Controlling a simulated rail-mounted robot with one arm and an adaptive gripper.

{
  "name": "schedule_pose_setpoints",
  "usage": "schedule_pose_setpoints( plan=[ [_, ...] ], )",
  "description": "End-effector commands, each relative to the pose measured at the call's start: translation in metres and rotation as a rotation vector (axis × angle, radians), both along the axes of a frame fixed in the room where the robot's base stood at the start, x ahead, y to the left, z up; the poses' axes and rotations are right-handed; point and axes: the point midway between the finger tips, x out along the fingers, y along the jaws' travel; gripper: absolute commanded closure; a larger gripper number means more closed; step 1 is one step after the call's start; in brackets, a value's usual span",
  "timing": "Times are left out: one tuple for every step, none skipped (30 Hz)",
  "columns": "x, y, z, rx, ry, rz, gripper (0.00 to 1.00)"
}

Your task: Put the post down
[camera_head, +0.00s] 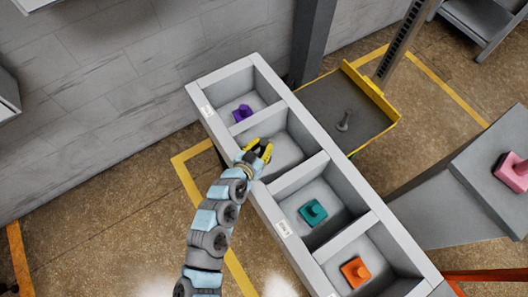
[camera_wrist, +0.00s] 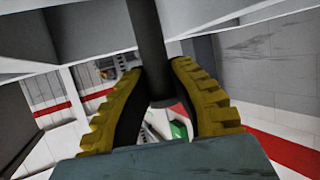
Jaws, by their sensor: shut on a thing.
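My gripper (camera_head: 258,150) has yellow fingers and is over the near edge of the second compartment from the back of a grey four-part bin (camera_head: 263,185). In the wrist view, my gripper (camera_wrist: 165,95) is shut on a dark grey round post (camera_wrist: 150,45) that runs up out of the frame between the fingers. The post's far end is hidden. The post cannot be made out in the head view, where the fingers and wrist cover it. Nothing else shows in that compartment.
The other compartments hold a purple piece (camera_head: 242,113), a teal piece (camera_head: 313,212) and an orange piece (camera_head: 355,271). Behind the bin, a grey post-like piece (camera_head: 343,122) stands on a dark yellow-edged platform (camera_head: 318,100). A pink piece (camera_head: 512,172) sits on a grey block at right.

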Motion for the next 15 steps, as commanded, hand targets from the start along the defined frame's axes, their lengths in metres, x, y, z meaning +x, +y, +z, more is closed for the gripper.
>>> schedule_pose_setpoints(
  plan=[
    [0.0, 0.0, -0.003, -0.002, 0.0, 0.001, 1.0],
    [0.0, 0.0, -0.005, -0.002, 0.0, 0.002, 1.0],
    [0.0, 0.0, -0.01, -0.001, -0.001, 0.001, 1.0],
    [0.0, 0.0, -0.014, -0.001, 0.001, 0.002, 1.0],
    [0.0, 0.0, -0.018, -0.002, 0.001, 0.002, 1.0],
    [0.0, 0.0, -0.024, -0.001, 0.001, 0.003, 1.0],
    [0.0, 0.0, -0.028, -0.001, 0.001, 0.003, 1.0],
    [0.0, 0.0, -0.032, -0.002, 0.001, 0.001, 1.0],
    [0.0, -0.001, -0.036, 0.0, 0.0, 0.0, 1.0],
    [0.0, 0.0, -0.039, 0.0, 0.0, 0.0, 1.0],
    [0.0, 0.0, -0.041, -0.001, 0.0, 0.0, 1.0],
    [0.0, 0.0, -0.043, 0.0, 0.0, 0.0, 1.0],
    [0.0, 0.0, -0.044, 0.0, 0.0, 0.0, 1.0],
    [0.0, 0.0, -0.044, 0.0, 0.0, 0.001, 1.0],
    [0.0, 0.0, -0.044, 0.0, -0.001, 0.001, 1.0]
  ],
)
